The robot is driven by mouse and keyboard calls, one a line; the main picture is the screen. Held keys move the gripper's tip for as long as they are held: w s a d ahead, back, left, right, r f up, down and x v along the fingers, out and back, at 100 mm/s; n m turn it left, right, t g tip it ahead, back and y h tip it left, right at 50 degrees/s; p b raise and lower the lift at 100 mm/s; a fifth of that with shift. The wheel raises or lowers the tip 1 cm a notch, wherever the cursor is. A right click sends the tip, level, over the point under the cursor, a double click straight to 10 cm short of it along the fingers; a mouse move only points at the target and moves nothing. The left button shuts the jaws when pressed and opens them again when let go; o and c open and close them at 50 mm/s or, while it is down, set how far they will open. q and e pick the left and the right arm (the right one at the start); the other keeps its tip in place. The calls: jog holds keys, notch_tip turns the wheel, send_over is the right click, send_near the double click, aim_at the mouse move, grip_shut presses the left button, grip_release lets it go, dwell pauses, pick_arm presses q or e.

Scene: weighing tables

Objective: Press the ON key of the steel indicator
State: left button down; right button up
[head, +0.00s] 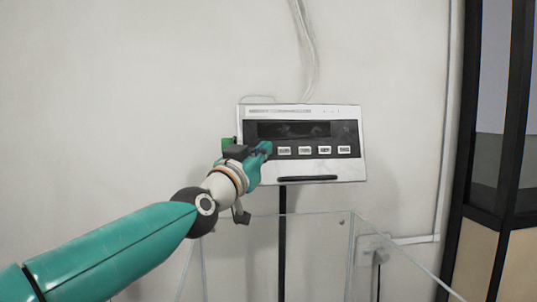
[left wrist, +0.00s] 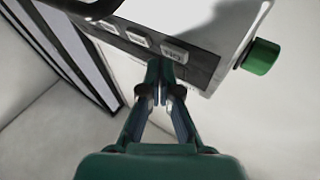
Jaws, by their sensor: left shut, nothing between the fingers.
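The steel indicator (head: 350,171) is a pale box on a dark post against the wall, with a dark, unlit display (head: 293,130) and a row of light keys. My left gripper (head: 267,148) is shut and empty at the left end of that row, hiding part of the panel there. In the left wrist view the shut fingertips (left wrist: 165,66) are just below the end key (left wrist: 173,51), whose marking resembles ON but is blurred. More keys (left wrist: 138,38) run up to the left. I cannot tell whether the fingertips touch the key. My right gripper is not in view.
A green knob (left wrist: 262,56) sticks out of the indicator's side, close to my left gripper in the head view. Clear panels (head: 318,228) stand below the indicator. A cable (head: 308,55) runs up the wall, and a dark-framed door or window (head: 490,150) is at right.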

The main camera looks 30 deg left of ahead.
pick_arm(q)
jog(key=shift+w+a+f, duration=0.15)
jog(key=shift+w+a, duration=0.1)
jog(key=shift+w, duration=0.1)
dwell(0.7)
dwell(0.4)
jog(key=shift+s+d+r+p, duration=0.25)
jog(key=shift+s+d+p, duration=0.05)
jog(key=shift+s, duration=0.05)
jog(key=shift+s+d, duration=0.15)
jog(key=shift+s, duration=0.15)
jog(key=s+d+p, duration=0.1)
jog(key=s+p, duration=0.1)
jog(key=s+d+r+p, duration=0.1)
jog(key=d+p, duration=0.1)
jog(key=shift+s+r, duration=0.15)
jog(key=shift+s, duration=0.25)
